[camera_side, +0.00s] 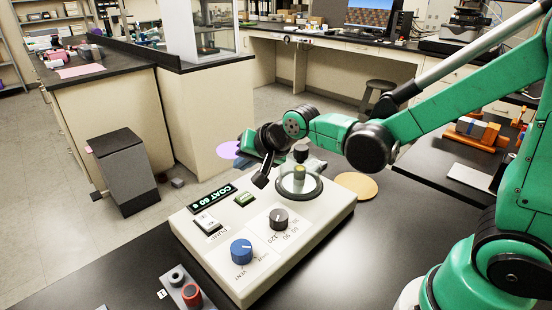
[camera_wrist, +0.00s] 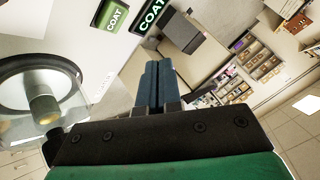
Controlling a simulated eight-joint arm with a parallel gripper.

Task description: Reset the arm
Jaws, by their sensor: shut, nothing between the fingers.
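My green arm reaches in from the right in the side view. My gripper (camera_side: 262,182) is over the back part of a white coater box, near its small display and its round glass chamber. In the wrist view my gripper (camera_wrist: 151,68) shows as two dark fingers pressed together with nothing between them. The coater box (camera_side: 240,291) stands on the black bench. The round chamber (camera_side: 299,184) with a yellowish piece in it is just right of my gripper. It also shows in the wrist view (camera_wrist: 40,90) at the left.
The box top carries a display (camera_side: 212,198), a green button (camera_side: 244,198), a white switch (camera_side: 207,224), a blue knob (camera_side: 241,251) and a black knob (camera_side: 279,218). A tan disc (camera_side: 357,185) lies behind. Bare bench (camera_side: 345,270) lies right of the box.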

